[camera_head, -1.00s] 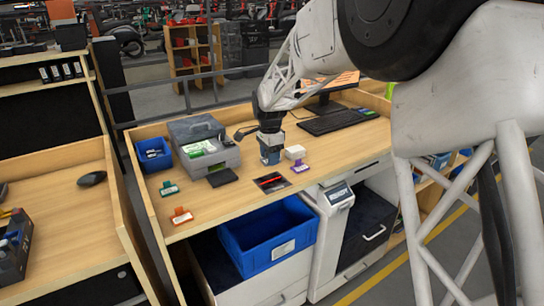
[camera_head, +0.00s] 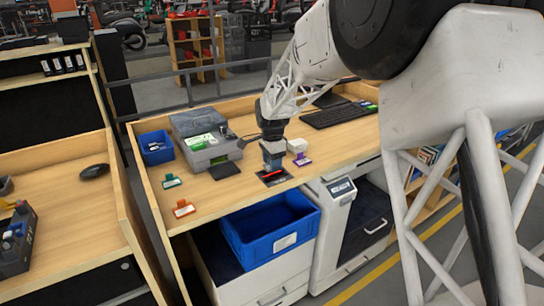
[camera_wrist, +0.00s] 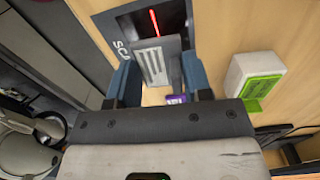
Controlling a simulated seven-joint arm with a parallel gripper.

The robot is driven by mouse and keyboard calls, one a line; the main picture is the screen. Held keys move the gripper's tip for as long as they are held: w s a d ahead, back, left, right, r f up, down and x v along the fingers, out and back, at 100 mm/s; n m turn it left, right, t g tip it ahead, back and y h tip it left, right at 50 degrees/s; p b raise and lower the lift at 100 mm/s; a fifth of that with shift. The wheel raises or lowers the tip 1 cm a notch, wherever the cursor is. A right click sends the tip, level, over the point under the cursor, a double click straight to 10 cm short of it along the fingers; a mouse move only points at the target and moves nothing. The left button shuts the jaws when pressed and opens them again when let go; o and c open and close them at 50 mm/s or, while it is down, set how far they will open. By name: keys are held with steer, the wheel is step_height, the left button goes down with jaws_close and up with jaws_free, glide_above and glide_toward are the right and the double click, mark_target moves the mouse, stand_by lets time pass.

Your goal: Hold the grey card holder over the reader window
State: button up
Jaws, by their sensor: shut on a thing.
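In the head view the holder is mostly hidden by the fingers.
A purple clip holder (camera_head: 302,159) and a white box (camera_head: 297,146) are close to the right of my gripper. A teal holder (camera_head: 171,181) and an orange holder (camera_head: 183,208) lie left. A printer (camera_head: 205,140) stands behind; a blue bin (camera_head: 265,250) is below the desk front.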

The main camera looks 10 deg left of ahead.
steer(key=shift+f, duration=0.6)
steer(key=shift+r, duration=0.15)
steer(key=shift+r, duration=2.85)
steer(key=shift+d, duration=0.1)
